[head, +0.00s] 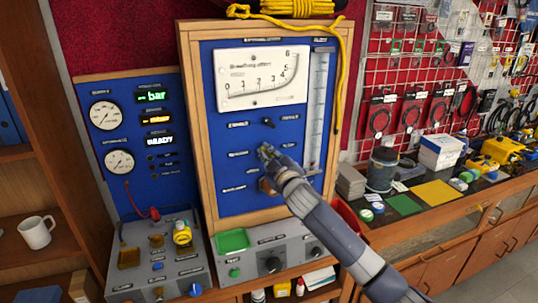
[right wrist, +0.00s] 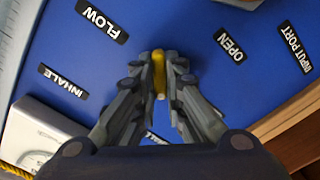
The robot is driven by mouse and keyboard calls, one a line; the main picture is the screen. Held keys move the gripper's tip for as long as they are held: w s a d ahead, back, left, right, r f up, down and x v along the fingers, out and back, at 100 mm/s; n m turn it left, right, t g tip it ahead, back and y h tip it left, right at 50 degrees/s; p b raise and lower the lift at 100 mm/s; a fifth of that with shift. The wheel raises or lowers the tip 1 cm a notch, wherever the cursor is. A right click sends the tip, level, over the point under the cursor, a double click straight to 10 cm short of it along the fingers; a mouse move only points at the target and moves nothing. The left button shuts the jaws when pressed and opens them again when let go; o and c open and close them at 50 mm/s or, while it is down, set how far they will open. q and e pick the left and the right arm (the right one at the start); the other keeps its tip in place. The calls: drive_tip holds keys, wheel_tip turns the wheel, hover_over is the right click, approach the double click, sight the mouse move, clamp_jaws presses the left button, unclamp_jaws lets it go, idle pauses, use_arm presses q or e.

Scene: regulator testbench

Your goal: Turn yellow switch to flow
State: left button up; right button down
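The yellow switch (right wrist: 158,75) is on the blue panel (right wrist: 200,20) in the right wrist view, with its long side running up and down the picture. The FLOW label (right wrist: 102,20) is up and to its left, and the OPEN label (right wrist: 230,44) is to its right. My right gripper (right wrist: 158,66) has its fingers closed on both sides of the switch. In the head view my right gripper (head: 265,152) is against the middle of the panel and hides the switch. My left gripper is not in view.
A black knob (head: 268,122) sits just above the gripper, below the white gauge (head: 262,77). A wooden frame (head: 195,130) surrounds the panel. A yellow cord (head: 340,80) hangs at its right. A grey control box (head: 265,250) stands below.

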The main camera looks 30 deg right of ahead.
idle(0.4)
drive_tip(key=m, duration=0.4)
drive_tip(key=shift+m+b, duration=0.3)
drive_tip(key=m, duration=0.4)
drive_tip(key=shift+m, duration=0.3)
drive_tip(key=m, duration=0.4)
drive_tip(key=shift+p, duration=0.3)
drive_tip(key=shift+d+m, duration=0.1)
drive_tip(key=shift+m, duration=2.2)
drive_tip(key=c, duration=1.7)
unclamp_jaws()
drive_tip(key=shift+o, duration=0.2)
drive_tip(key=shift+s, duration=0.1)
